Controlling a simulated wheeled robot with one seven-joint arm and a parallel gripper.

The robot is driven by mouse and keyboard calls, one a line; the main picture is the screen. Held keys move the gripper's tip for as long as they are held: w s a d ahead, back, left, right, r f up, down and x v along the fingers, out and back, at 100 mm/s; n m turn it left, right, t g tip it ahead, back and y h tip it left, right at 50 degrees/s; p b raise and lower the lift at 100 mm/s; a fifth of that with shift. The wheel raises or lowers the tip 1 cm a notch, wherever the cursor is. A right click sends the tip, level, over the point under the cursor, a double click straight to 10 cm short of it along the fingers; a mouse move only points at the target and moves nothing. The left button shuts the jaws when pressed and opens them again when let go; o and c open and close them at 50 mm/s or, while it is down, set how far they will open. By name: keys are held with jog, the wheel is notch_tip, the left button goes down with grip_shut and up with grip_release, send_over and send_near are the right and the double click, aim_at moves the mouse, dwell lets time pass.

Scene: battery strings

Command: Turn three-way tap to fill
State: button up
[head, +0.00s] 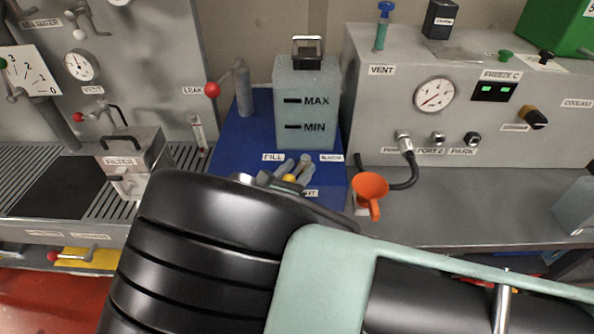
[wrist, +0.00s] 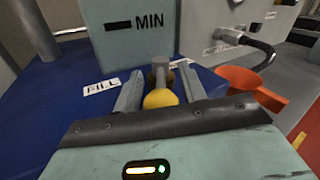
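The three-way tap (wrist: 160,76) stands on the blue base in front of the tank marked MAX and MIN. Its handle has a yellow ball end (wrist: 160,99), which points toward my gripper in the wrist view. The ball also shows in the head view (head: 290,178). A FILL label (wrist: 101,86) lies left of the tap. My gripper (wrist: 159,72) is open, with one grey finger on each side of the tap handle. Gaps show between the fingers and the handle. My arm hides part of the tap's front in the head view.
The translucent tank (head: 308,113) stands close behind the tap. An orange funnel (head: 369,188) is to the right, near a black hose (head: 408,172). A red-ended LEAK lever (head: 212,89) rises at the left. A filter box (head: 133,160) stands farther left.

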dwell(0.3)
jog(key=v, duration=1.7)
jog(key=shift+s, duration=0.15)
jog(key=shift+a, duration=0.1)
jog(key=c, duration=0.7)
jog(key=d+r+n+t+y, duration=0.1)
jog(key=d+n+y, duration=0.1)
jog(key=n, duration=0.2)
jog(key=w+d+r+n+t+y+p, duration=0.1)
jog(key=d+n+t, duration=0.1)
jog(key=d+n, duration=0.1)
jog(key=w+d+r+n+t+y+p, duration=0.1)
jog(key=d+n+y, duration=0.1)
jog(key=n, duration=0.3)
jog(key=shift+d+r+y, duration=0.1)
jog(key=shift+d+y, duration=0.1)
jog(key=shift+y, duration=0.1)
grip_shut()
jog(key=s+d+n+g+y+p, duration=0.25)
jog(key=d+n+y, duration=0.6)
jog(key=n, duration=0.55)
jog(key=w+a+f+p, duration=0.2)
jog(key=w+a, duration=0.3)
jog(key=w, duration=0.6)
jog(key=shift+a+f+g+h+p, duration=0.2)
jog(key=shift+f+g+h+p, duration=0.15)
jog(key=shift+g+h+p, duration=0.15)
